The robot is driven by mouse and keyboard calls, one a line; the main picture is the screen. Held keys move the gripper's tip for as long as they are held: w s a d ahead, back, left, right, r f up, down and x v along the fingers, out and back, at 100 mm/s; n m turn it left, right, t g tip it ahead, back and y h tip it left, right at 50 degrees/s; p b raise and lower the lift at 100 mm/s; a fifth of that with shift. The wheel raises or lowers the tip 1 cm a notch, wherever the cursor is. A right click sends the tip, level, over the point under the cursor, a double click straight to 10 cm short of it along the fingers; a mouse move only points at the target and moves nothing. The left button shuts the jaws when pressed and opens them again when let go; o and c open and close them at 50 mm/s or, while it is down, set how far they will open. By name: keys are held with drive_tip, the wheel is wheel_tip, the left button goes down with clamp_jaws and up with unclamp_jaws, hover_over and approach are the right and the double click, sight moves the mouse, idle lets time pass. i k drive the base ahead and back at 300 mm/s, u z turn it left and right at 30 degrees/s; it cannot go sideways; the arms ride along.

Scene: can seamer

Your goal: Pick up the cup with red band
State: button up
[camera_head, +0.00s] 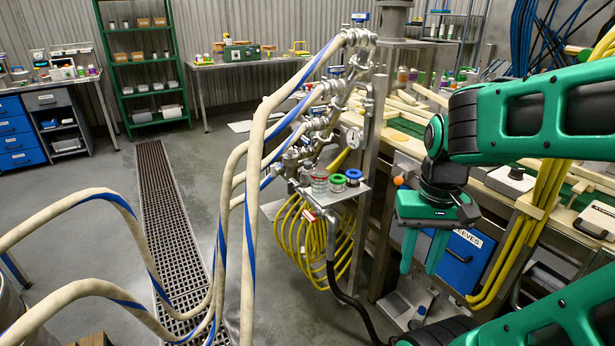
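On a small metal shelf (345,194) at the centre of the camera_head view stand several small cups. The leftmost is a pale, clear-looking cup with a red band (320,182). Just right of it are a cup with a green ring (338,184) and one with a blue ring (353,177). My gripper (419,268) is to the right of the shelf, fingers pointing down, spread apart and empty. It touches none of the cups.
Thick cream hoses with blue stripes (247,200) and valve fittings (300,150) stand left of the shelf. Coiled yellow hoses (318,240) hang below it. A workbench with a blue drawer (462,262) lies behind my gripper.

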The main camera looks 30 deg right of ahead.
sight(320, 184)
drive_tip(key=z, duration=0.4)
drive_tip(key=i, duration=1)
drive_tip(key=z, duration=0.6)
